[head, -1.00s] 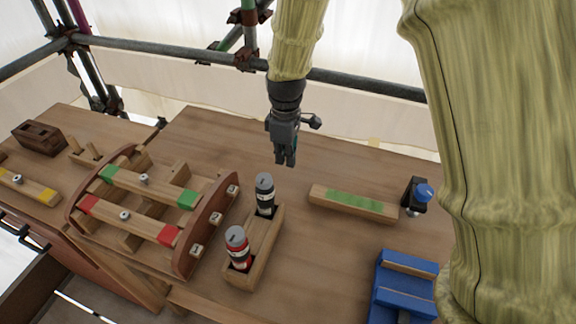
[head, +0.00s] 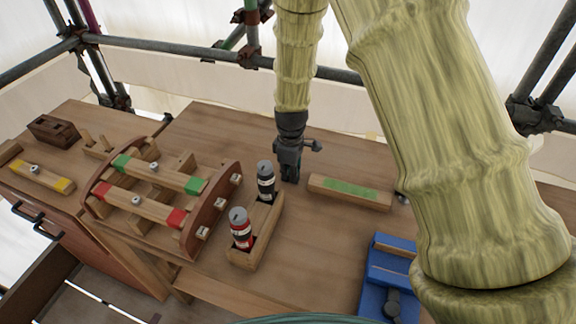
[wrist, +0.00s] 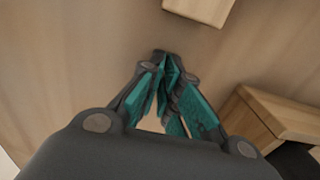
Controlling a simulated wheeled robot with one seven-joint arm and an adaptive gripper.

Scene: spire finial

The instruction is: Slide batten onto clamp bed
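A pale wooden batten (head: 325,184) with a green patch on its top lies on the bench in the head view, right of my gripper (head: 289,178). Its near end seems to show at the top of the wrist view (wrist: 200,10). My gripper is low over the bench, apart from the batten, with its fingertips together and nothing between them (wrist: 165,62). No part is clearly identifiable as the clamp bed. A blue fixture (head: 378,272) stands at the right front, partly hidden by my arm. The blue-knobbed clamp beside the batten's right end is almost wholly hidden.
A wooden caddy (head: 262,238) with a black bottle (head: 266,182) and a red-banded bottle (head: 241,232) stands left of my gripper. Further left is a curved wooden rack (head: 208,220) with red-ended and green-ended bars. Bare bench lies between caddy and blue fixture.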

